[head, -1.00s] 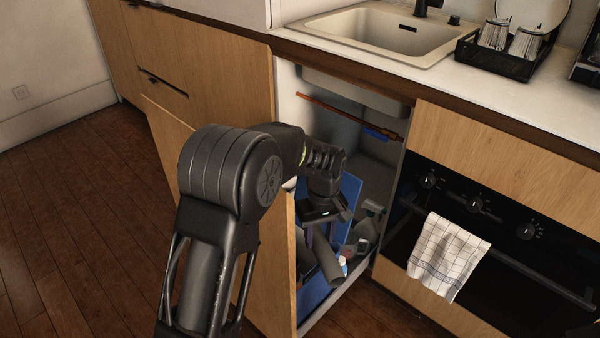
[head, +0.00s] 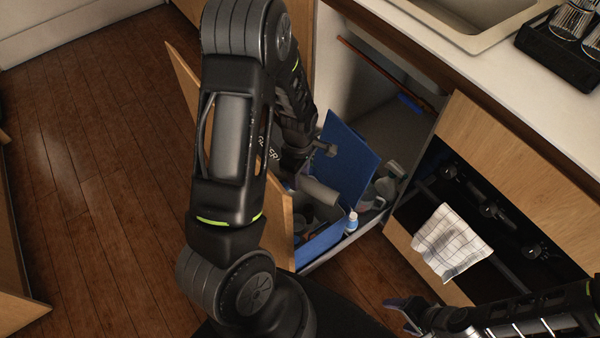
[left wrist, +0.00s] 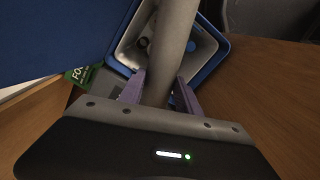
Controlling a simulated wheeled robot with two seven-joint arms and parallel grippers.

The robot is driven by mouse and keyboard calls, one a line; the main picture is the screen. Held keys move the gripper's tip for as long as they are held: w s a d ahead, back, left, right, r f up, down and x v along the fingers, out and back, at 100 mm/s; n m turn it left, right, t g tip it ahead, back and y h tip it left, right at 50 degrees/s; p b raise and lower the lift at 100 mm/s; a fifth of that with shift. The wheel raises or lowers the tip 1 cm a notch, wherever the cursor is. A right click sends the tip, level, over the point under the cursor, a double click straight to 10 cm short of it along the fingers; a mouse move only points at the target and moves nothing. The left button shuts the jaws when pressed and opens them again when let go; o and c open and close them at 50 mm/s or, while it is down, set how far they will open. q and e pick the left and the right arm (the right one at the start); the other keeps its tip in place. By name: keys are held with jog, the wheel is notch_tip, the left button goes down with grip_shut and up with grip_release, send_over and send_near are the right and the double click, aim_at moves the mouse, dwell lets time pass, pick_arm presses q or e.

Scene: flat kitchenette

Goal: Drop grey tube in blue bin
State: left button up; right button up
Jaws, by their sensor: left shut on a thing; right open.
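The grey tube (head: 320,191) is tilted at the mouth of the blue bin (head: 322,246), inside the pulled-out cabinet unit. In the left wrist view, the tube (left wrist: 172,45) runs between the purple fingers of my left gripper (left wrist: 160,88), which is shut on it. The open bin's rim (left wrist: 208,68) lies beneath the tube there, with pale and dark things inside. The bin's blue lid (head: 345,160) stands raised behind. My left arm hides most of the left gripper in the head view. My right gripper (head: 402,308) is open and empty at lower right, away from the bin.
A spray bottle (head: 386,183) and a small white-blue bottle (head: 351,222) stand right of the bin. The wooden cabinet front (head: 281,225) is close on the left. An oven with a checked towel (head: 450,243) is at right. Open floor lies left.

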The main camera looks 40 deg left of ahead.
pick_arm(q)
notch_tip(320, 180, down, 6)
jog(key=b, duration=0.4)
jog(key=shift+r+b, duration=0.1)
jog(key=shift+b, duration=0.2)
jog(key=o, duration=1.4)
jog(key=shift+r, duration=0.1)
notch_tip(320, 180, up, 8)
jog(key=shift+f+p, duration=0.15)
jog(key=shift+p, duration=0.75)
